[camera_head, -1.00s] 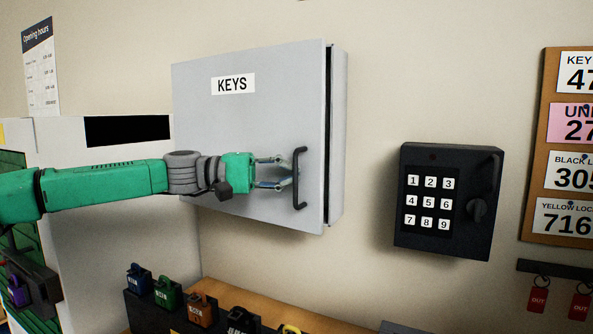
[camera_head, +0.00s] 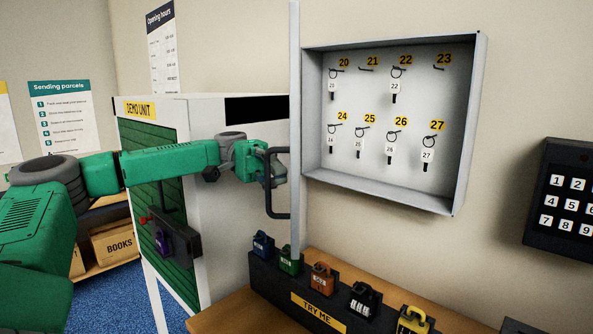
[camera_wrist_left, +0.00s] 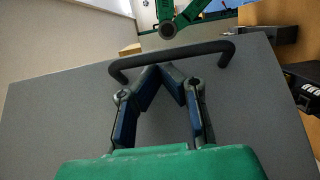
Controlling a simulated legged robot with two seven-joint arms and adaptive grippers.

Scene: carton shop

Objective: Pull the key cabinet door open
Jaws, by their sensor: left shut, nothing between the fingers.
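The key cabinet (camera_head: 470,125) on the wall stands wide open, its inside showing numbered hooks with several tagged keys. Its door (camera_head: 295,110) is swung out to the left and shows nearly edge-on in the head view. The black door handle (camera_head: 275,212) is on the door's left side in that view. My left gripper (camera_head: 272,170) is at the handle. In the left wrist view the grey door (camera_wrist_left: 60,110) fills most of the picture, and the gripper's fingertips (camera_wrist_left: 160,70) meet just inside the handle bar (camera_wrist_left: 175,52), with nothing gripped between them. My right gripper is out of view.
A white demo unit (camera_head: 215,105) with a green shutter stands left of the door. Below is a wooden counter (camera_head: 235,312) with several coloured padlocks on a TRY ME stand (camera_head: 320,312). A black keypad box (camera_head: 560,200) hangs at the right.

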